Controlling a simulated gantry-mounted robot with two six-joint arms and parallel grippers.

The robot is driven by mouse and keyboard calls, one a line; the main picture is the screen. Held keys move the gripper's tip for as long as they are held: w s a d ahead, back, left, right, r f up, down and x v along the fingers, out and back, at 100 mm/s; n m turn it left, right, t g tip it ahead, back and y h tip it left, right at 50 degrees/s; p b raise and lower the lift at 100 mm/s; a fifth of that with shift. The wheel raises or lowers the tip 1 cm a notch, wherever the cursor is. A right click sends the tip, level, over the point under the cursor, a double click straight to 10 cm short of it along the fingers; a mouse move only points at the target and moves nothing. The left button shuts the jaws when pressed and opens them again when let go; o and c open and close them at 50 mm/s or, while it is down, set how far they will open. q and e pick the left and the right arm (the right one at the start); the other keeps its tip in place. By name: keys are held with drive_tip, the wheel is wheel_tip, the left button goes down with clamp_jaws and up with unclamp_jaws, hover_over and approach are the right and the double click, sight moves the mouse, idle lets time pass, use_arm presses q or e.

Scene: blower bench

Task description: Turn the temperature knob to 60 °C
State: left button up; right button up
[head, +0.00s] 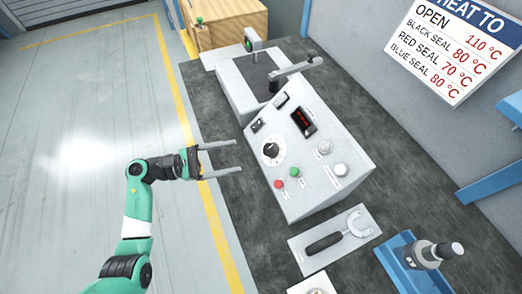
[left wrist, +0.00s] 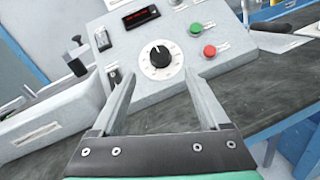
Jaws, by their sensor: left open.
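The temperature knob (head: 270,150) is a black dial with a white pointer mark on a white scale ring, on the sloped face of the grey control box (head: 330,180). The knob also shows in the left wrist view (left wrist: 160,57), between and beyond the fingers. The scale numbers are too small to read. A red digital display (head: 304,122) sits near the knob; its digits are not legible. My left gripper (head: 238,157) is open and empty, just left of the panel and apart from the knob, its fingers pointing toward it. My right gripper is not in view.
Red (head: 279,184) and green (head: 294,171) buttons sit close to the knob, with switches above it. A plate with a black-handled tool (head: 325,242) lies in front of the box. A wall sign (head: 455,45) lists several seal temperatures. The floor at left is clear.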

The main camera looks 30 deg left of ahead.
sight(268, 150)
use_arm(q)
drive_tip(key=b+x, duration=0.1)
drive_tip(key=x, duration=0.8)
drive_tip(key=shift+w+d+b, duration=0.1)
drive_tip(key=shift+d+b, duration=0.15)
drive_tip(key=shift+b, duration=0.05)
drive_tip(key=shift+r, duration=0.1)
clamp_jaws()
